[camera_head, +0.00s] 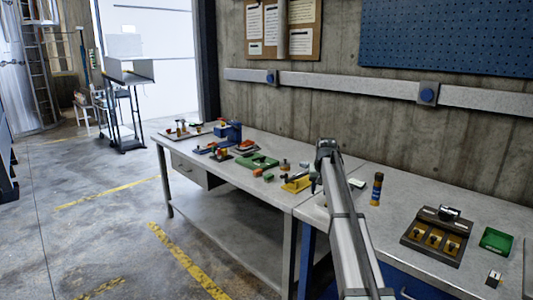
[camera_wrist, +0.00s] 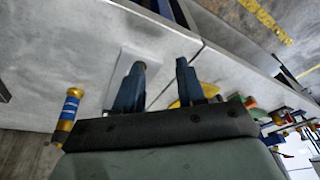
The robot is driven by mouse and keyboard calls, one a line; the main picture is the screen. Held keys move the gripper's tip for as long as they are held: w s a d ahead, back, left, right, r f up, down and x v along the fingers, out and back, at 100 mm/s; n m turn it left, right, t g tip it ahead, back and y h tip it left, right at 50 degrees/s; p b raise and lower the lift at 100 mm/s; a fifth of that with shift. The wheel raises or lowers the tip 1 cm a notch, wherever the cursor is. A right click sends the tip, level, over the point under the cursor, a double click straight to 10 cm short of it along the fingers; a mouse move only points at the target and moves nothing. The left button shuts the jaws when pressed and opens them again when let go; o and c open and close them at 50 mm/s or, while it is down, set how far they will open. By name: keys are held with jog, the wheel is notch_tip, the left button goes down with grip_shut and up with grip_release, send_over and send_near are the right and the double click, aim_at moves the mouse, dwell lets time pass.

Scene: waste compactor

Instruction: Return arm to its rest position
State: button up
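My arm (camera_head: 350,225) reaches forward from the lower edge of the head view, over the workbench. My gripper (camera_head: 314,184) is at its far end, pointing down near the seam between two bench tops. In the wrist view the two dark blue fingers of my gripper (camera_wrist: 160,64) stand apart with only bare grey bench top between them. I see nothing held. A yellow fixture (camera_head: 296,184) is just left of the gripper in the head view, partly behind the right finger in the wrist view.
A yellow-and-dark cylinder (camera_head: 377,189) stands close on the right. Several small parts and a green tray (camera_head: 258,161) lie left. A concrete wall (camera_head: 310,100) is behind.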

jog(key=s+a+f+g, duration=0.1)
jog(key=s+f, duration=0.4)
jog(key=f, duration=0.7)
jog(key=s+f+g, duration=0.1)
jog(key=s+f, duration=0.5)
jog(key=f, duration=0.6)
jog(key=s+a+f+g, duration=0.2)
jog(key=s+f+g, duration=0.1)
jog(key=s+f, duration=1.55)
jog(key=s+f+n+g, duration=0.1)
jog(key=s+f, duration=0.6)
jog(key=s, duration=0.3)
jog(key=s+f+g, duration=0.1)
jog(key=s+f, duration=0.5)
jog(key=s, duration=0.4)
jog(key=s+f+g, duration=0.1)
jog(key=s, duration=1)
jog(key=s+a+f+g, duration=0.1)
jog(key=s+f+g, duration=0.1)
jog(key=s, duration=0.9)
jog(key=shift+s+f, duration=0.25)
jog(key=shift+s, duration=0.1)
